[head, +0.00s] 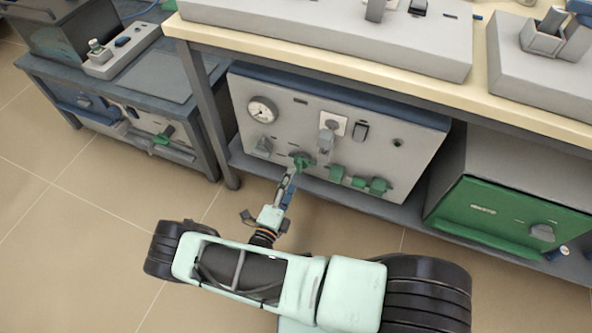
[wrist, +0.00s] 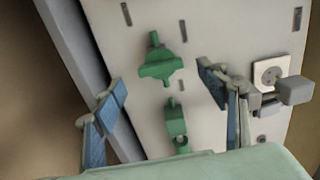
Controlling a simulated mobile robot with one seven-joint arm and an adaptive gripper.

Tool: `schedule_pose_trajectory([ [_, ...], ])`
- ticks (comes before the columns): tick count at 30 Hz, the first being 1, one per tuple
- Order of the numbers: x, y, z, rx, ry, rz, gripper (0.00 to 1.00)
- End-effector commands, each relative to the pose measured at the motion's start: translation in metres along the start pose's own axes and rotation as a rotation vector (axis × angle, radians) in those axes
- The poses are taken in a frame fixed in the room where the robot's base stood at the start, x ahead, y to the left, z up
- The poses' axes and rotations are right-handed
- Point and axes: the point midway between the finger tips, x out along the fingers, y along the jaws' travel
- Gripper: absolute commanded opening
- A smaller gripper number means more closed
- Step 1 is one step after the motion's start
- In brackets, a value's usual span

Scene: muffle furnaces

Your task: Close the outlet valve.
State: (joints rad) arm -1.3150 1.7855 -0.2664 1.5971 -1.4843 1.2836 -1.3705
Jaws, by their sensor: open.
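A grey cabinet (head: 415,150) under the bench carries a row of green valves low on its front. The leftmost green valve (head: 302,159) is right at the tip of my gripper (head: 291,178) in the head view. Two more green valves, a middle one (head: 337,173) and a right one (head: 377,186), sit to its right. In the wrist view the open fingers of my gripper (wrist: 162,84) stand on either side of a winged green valve handle (wrist: 160,66), apart from it. Another green fitting (wrist: 177,128) shows below it. No readable label marks the outlet valve.
The cabinet front also holds a gauge (head: 262,110), a grey lever (head: 263,147), a white plate (head: 333,122) with a grey handle, and a black switch (head: 361,130). A bench leg (head: 213,130) stands left. A green-fronted unit (head: 500,215) stands right. The floor (head: 80,210) at left is clear.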

Motion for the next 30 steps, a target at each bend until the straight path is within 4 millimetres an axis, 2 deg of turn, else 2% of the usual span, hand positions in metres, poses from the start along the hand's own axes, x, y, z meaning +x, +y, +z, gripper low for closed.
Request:
schedule_pose_trajectory([
  [1, -0.012, 0.0, 0.002, 0.001, -0.004, 0.001, 0.67],
  [4, -0.03, 0.0, 0.001, 0.001, -0.003, 0.001, 0.67],
  [10, -0.051, 0.0, 0.001, 0.0, -0.001, 0.0, 0.67],
  [30, -0.054, 0.0, 0.0, 0.0, 0.0, -0.001, 0.67],
])
